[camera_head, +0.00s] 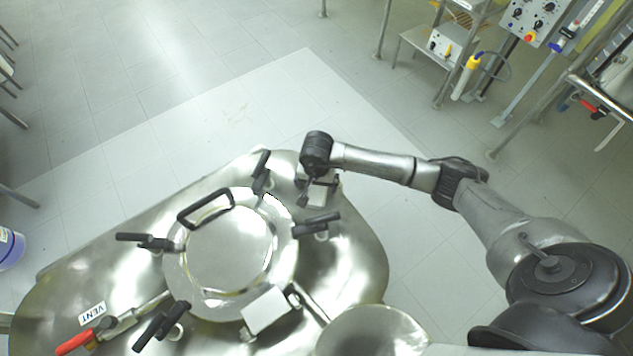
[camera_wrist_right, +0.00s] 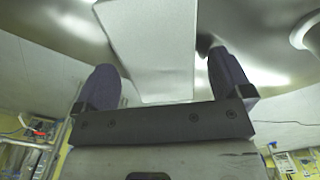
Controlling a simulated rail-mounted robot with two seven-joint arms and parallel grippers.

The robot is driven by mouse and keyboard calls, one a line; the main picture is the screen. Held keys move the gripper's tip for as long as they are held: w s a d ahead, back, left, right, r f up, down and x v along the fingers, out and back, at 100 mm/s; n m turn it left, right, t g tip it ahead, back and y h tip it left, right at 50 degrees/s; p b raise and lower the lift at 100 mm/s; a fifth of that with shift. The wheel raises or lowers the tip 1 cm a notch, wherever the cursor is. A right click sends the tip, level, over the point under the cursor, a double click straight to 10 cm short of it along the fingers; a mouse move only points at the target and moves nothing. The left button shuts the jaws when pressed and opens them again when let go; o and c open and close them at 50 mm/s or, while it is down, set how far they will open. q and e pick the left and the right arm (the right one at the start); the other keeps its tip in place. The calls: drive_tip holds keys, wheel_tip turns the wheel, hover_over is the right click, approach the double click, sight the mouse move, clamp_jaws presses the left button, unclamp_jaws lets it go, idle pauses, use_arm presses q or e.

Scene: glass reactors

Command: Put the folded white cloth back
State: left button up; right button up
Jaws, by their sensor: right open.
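A flat pale panel, which looks like the folded white cloth (camera_wrist_right: 150,45), lies between the fingers of my right gripper (camera_wrist_right: 165,85) in the right wrist view. Its far end runs out of the top of that view. The two dark fingers stand apart on either side of it, so the gripper is open. In the head view my right gripper (camera_head: 318,191) points down over the vessel's back shoulder, beside the round lid. A pale patch shows there between the fingers, partly hidden by them. I cannot tell whether the fingers touch the cloth. My left gripper is not in view.
The shiny steel vessel (camera_head: 358,262) carries a round lid (camera_head: 228,250) with several black clamp handles around it. A plain white rectangle (camera_head: 266,310) sits at the lid's front edge. A red-handled valve (camera_head: 76,342) and a VENT label (camera_head: 92,313) are at front left.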

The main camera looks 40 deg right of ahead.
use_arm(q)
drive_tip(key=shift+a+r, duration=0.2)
use_arm(e)
wheel_tip(320, 180, up, 12)
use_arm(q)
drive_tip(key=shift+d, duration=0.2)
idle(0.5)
